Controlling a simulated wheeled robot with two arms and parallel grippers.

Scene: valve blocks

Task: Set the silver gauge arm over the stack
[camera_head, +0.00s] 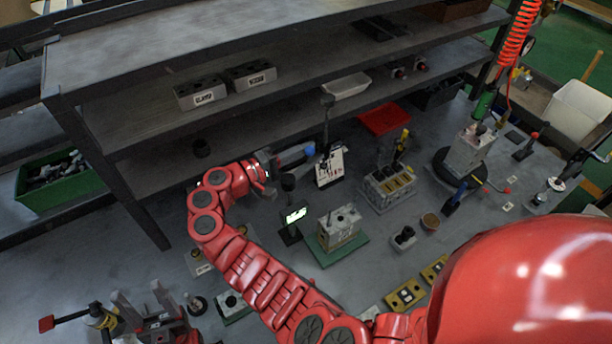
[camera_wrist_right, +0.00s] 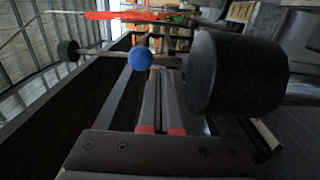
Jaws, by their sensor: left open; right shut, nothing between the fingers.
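A small black gauge stand with a lit display (camera_head: 294,215) and a dark knob stands left of a grey block stack (camera_head: 340,226) on a green plate. I cannot tell for certain that this rod is the gauge arm. My left gripper (camera_head: 142,297) is open at lower left.
A white block unit (camera_head: 330,168) with a tall black post stands just right of the right gripper. A block with yellow-marked openings (camera_head: 388,187) is further right. The grey shelf (camera_head: 175,95) overhangs the back. A green crate (camera_head: 62,185) is at left.

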